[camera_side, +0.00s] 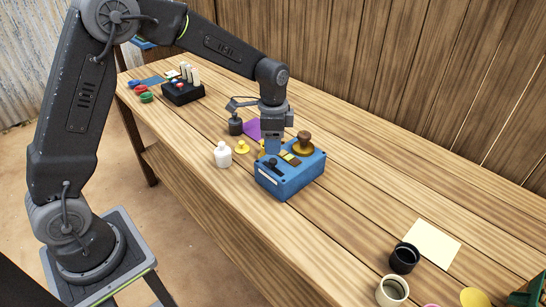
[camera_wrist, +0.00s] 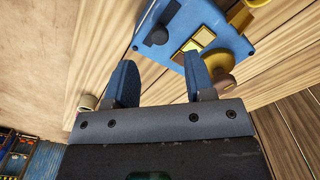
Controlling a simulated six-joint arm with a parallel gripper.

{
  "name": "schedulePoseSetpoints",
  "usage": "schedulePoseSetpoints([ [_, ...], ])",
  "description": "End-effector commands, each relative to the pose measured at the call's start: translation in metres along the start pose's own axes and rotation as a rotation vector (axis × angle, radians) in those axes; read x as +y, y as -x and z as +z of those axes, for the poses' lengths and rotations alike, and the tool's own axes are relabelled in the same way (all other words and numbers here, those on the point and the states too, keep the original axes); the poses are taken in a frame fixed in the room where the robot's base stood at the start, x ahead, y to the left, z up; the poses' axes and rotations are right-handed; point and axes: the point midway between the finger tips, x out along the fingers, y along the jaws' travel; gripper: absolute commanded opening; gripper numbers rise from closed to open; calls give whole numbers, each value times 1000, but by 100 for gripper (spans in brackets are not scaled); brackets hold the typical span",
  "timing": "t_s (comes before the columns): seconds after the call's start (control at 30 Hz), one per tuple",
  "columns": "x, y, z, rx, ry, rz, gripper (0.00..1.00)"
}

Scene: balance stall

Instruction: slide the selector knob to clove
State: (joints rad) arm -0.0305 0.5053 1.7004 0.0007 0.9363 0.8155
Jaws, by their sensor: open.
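The blue box (camera_side: 297,182) stands on the wooden bench and has a row of coloured patches (camera_side: 290,158) on top. No clove label can be read.
A brown-handled brass piece (camera_side: 304,143) is at the box's far side. A white bottle (camera_side: 222,155) and yellow weight (camera_side: 242,147) stand left of the box. A dark cup (camera_side: 404,258), a cream cup (camera_side: 392,291) and paper (camera_side: 432,243) lie right. The bench between is clear.

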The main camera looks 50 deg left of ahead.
Motion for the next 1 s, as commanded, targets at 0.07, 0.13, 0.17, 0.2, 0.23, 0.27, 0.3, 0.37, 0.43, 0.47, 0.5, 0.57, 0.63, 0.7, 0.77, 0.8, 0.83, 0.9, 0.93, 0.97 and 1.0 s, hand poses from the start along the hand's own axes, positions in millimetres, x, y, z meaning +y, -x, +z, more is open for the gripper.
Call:
schedulePoseSetpoints([
  [0.07, 0, -17, 0, -3, 0, 3, 49],
  [0.13, 0, -29, 0, -3, 1, 2, 49],
  [0.17, 1, -34, 1, -3, 1, 2, 49],
  [0.2, 0, -39, 0, -2, 1, 2, 49],
  [0.23, 0, -43, 0, -2, 1, 1, 49],
  [0.27, 0, -46, 0, -2, 1, 1, 49],
  [0.3, 0, -50, 0, -1, 1, 1, 49],
  [0.37, 0, -54, 0, -1, 1, 0, 49],
  [0.43, 0, -57, 0, -1, 1, 0, 49],
  [0.47, 0, -58, 0, -1, 1, 0, 49],
  [0.5, 0, -58, 0, 0, 1, -1, 49],
  [0.57, 0, -59, 0, 0, 1, -1, 49],
  [0.63, 0, -59, 0, 0, 1, -1, 49],
  [0.7, 0, -58, 0, 0, 1, -1, 49],
  [0.77, 0, -58, 0, 0, 1, -1, 46],
  [0.8, 0, -58, 0, 0, 1, -1, 43],
  [0.83, 0, -58, 0, 0, 1, -1, 40],
  [0.9, 0, -58, 0, 0, 1, -1, 33],
  [0.93, 0, -58, 0, 0, 1, -1, 30],
  [0.97, 0, -58, 0, 0, 1, -1, 27],
  [1.0, 0, -58, 0, 0, 1, -1, 23],
])
